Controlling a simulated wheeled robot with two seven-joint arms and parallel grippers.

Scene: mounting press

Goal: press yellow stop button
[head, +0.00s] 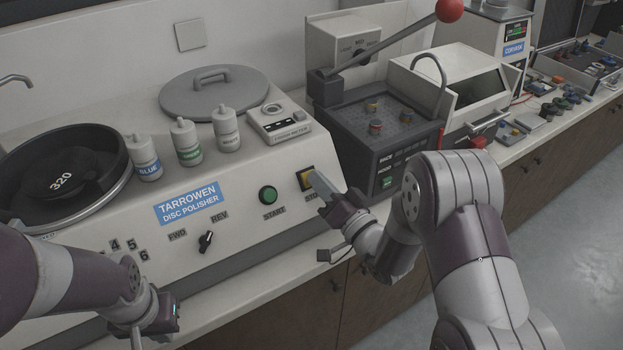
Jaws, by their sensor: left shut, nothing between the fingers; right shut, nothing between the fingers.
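The yellow stop button (305,178) is a square button in a dark frame on the sloped front panel of the disc polisher (237,217). Its label below is partly hidden by my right gripper. My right gripper (316,177) is shut and empty, its fingertips at the right side of the button. I cannot tell whether they touch it. My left gripper (136,342) is shut and empty, low at the left near the counter's front edge, well away from the button.
The green start button (268,195) is just left of the stop button. A rotary knob (206,241) is further left. Three bottles (186,141) and a round lid (213,93) stand on the polisher. A dark press unit (385,125) with a red-knobbed lever (449,10) is to the right.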

